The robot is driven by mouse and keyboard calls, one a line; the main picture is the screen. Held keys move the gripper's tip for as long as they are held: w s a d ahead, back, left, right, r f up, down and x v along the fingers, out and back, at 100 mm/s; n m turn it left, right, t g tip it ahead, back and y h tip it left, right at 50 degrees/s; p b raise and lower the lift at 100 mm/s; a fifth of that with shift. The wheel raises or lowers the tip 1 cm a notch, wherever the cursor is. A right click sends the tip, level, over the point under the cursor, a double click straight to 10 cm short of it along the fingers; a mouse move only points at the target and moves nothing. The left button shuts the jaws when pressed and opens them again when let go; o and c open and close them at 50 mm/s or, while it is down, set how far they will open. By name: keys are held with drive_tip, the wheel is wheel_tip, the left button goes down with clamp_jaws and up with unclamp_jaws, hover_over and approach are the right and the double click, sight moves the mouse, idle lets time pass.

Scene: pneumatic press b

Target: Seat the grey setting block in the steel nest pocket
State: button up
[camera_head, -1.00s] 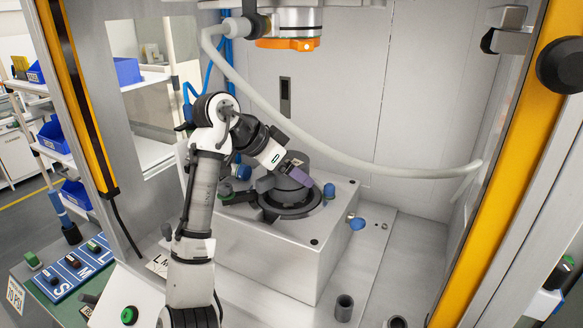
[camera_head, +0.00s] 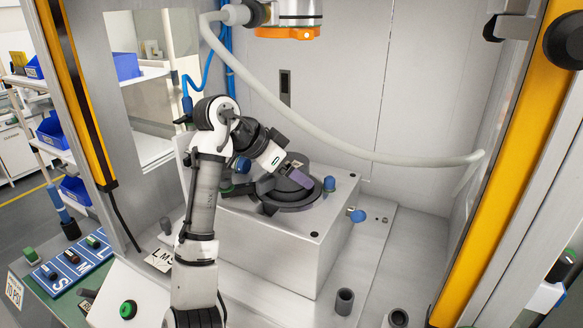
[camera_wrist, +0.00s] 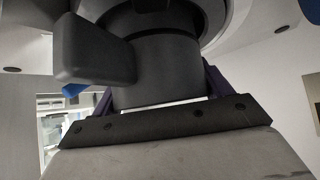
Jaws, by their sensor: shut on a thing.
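The grey setting block (camera_head: 300,160) is a dark grey round body standing over the round steel nest (camera_head: 311,200) on top of the pale base box. My gripper (camera_head: 297,176) reaches it from the upper left, with purple fingers shut on its side. In the wrist view, my gripper (camera_wrist: 160,95) has a purple finger on each side of the block (camera_wrist: 158,72). Dark round rims of the nest lie beyond the block there. The block's underside and the pocket are hidden, so I cannot tell whether it rests fully in the pocket.
The base box (camera_head: 285,250) has a blue knob (camera_head: 357,215) on its right. A pale hose (camera_head: 345,152) sags behind my arm, and the press head (camera_head: 288,28) hangs above. A grey projecting part (camera_wrist: 92,62) is close to the block in the wrist view.

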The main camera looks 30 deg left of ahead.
drive_tip(key=shift+f, duration=0.2)
drive_tip(key=shift+r, duration=0.15)
drive_tip(key=shift+r+p, duration=1.05)
drive_tip(key=shift+r, duration=0.2)
drive_tip(key=shift+f+b, duration=0.75)
drive_tip(key=shift+f, duration=0.7)
drive_tip(key=shift+r, duration=0.2)
drive_tip(key=shift+r+p, duration=1.15)
drive_tip(key=shift+r, duration=0.05)
drive_tip(key=shift+f+b, duration=0.8)
drive_tip(key=shift+f, duration=0.65)
